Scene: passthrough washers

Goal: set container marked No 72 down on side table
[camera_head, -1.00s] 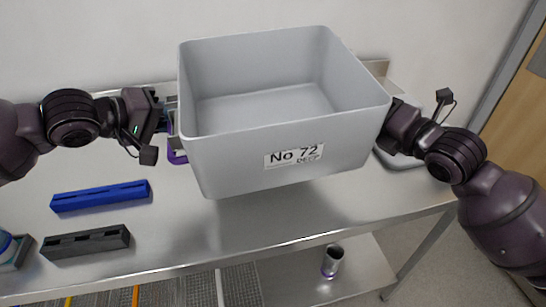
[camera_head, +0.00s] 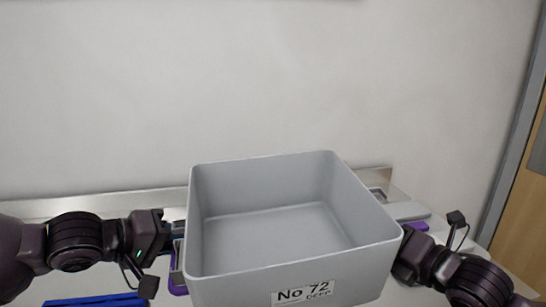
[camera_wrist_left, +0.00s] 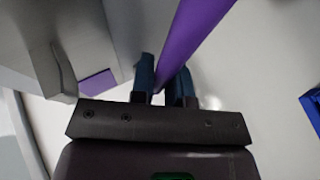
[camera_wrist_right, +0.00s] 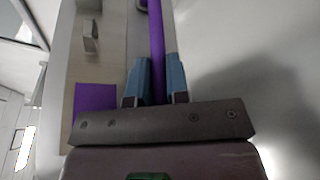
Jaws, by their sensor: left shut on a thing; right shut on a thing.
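The grey container marked No 72 (camera_head: 235,272) is open-topped and looks empty in the head view. Its label faces me, and it is held between my two arms over a metal table. My left gripper (camera_wrist_left: 168,88) is shut on a purple handle (camera_wrist_left: 190,45) at the container's left side. My right gripper (camera_wrist_right: 155,85) is shut on the purple handle (camera_wrist_right: 156,45) at its right side. The container's underside is hidden, so I cannot tell whether it touches the table.
The metal table (camera_head: 50,285) has a raised back edge against a plain wall (camera_head: 260,80). A blue bar (camera_head: 95,301) lies at the lower left. A wooden door (camera_head: 525,235) stands at the far right.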

